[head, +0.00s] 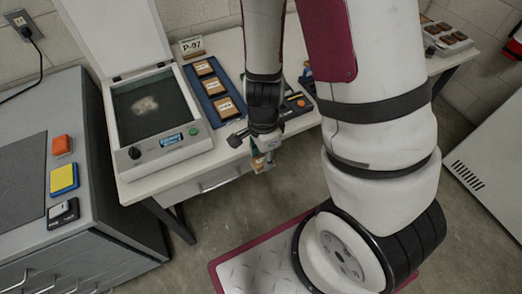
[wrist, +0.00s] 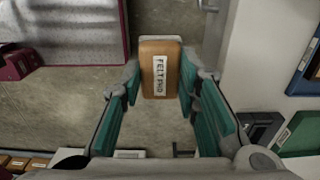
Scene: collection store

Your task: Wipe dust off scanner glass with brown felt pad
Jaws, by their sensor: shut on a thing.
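The scanner (head: 192,143) stands on the white table with its lid (head: 112,32) raised. A pale dust patch (head: 145,104) lies near the middle of its dark glass (head: 135,122). My gripper (wrist: 159,82) is shut on the brown felt pad (wrist: 160,52), which has a white label reading FELT PAD. In the head view, the gripper (head: 263,150) holds the pad (head: 259,162) in front of the table's front edge, to the right of the scanner and apart from it. The arm hides part of the table behind it.
A blue tray (head: 232,115) with labelled brown blocks and a P-97 sign (head: 192,45) sit right of the scanner. A dark tray (head: 300,122) lies behind my gripper. A grey cabinet (head: 112,215) at left bears orange, yellow and black items. Floor shows below the gripper.

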